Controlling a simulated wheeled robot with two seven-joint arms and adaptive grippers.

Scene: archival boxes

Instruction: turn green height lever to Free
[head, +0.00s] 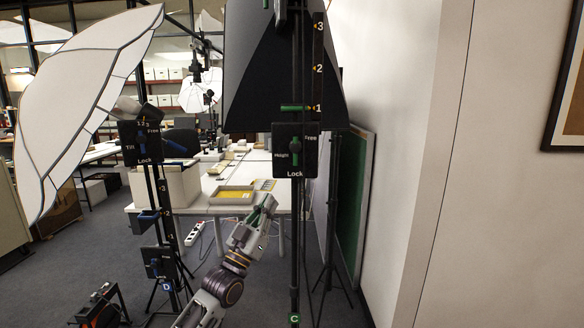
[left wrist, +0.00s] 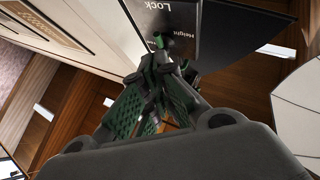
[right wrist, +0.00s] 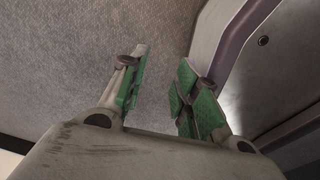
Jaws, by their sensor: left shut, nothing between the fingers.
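The green height lever (head: 295,151) stands upright on a black plate (head: 283,163) on the stand marked C, in line with the word Lock below it; Free is printed at the plate's upper right. My left gripper (head: 267,204) is shut and empty, below and left of the plate in the head view. In the left wrist view, its closed fingertips (left wrist: 163,66) point toward the lever (left wrist: 157,39) and overlap its near side; I cannot tell whether they touch. My right gripper (right wrist: 160,72) is open and empty over grey floor, outside the head view.
A second stand, marked D, has another lever plate (head: 141,144) and a white umbrella (head: 85,90) at left. A dark softbox (head: 250,75) hangs above the height plate. A white table (head: 225,209) with trays stands behind. A wall (head: 480,200) closes the right side.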

